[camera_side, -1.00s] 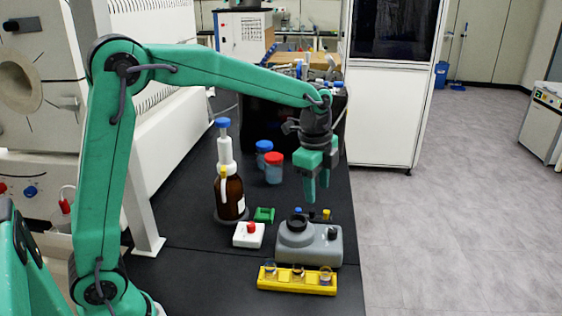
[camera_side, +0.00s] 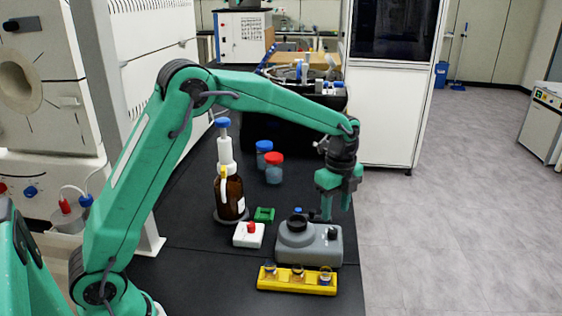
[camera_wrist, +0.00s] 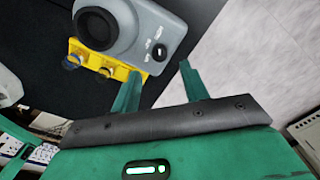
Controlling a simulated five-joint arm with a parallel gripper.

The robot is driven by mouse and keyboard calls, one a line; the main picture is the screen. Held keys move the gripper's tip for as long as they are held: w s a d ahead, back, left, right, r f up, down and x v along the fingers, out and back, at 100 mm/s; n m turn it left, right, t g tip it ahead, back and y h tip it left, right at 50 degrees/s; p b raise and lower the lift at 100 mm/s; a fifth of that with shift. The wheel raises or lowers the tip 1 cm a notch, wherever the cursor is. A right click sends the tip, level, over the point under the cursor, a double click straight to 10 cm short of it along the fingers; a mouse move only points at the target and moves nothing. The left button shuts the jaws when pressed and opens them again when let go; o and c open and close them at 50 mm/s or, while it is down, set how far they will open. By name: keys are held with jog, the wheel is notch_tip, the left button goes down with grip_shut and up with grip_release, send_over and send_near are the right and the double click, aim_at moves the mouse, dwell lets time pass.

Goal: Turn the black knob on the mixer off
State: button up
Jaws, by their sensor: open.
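The grey mixer (camera_side: 322,250) sits on the black bench with a dark round cup on its top left. Its black knob (camera_side: 332,233) is at the right of the front face. In the wrist view the mixer (camera_wrist: 150,22) is at the top, and the knob (camera_wrist: 159,51) shows just beyond the space between my fingertips. My gripper (camera_side: 336,209) is above and behind the mixer's right side, pointing down. In the wrist view my gripper (camera_wrist: 159,70) is open with its two green fingers apart and nothing between them. The fingers appear apart from the knob.
A yellow rack (camera_side: 297,288) with vials stands in front of the mixer. A white box with a red button (camera_side: 248,235), a green piece (camera_side: 264,214) and a brown bottle (camera_side: 229,198) stand left. Two capped jars are behind. The bench's right edge is close to the mixer.

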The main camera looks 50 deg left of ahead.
aim_at(333, 230)
jog(key=shift+f, duration=3.3)
grip_shut()
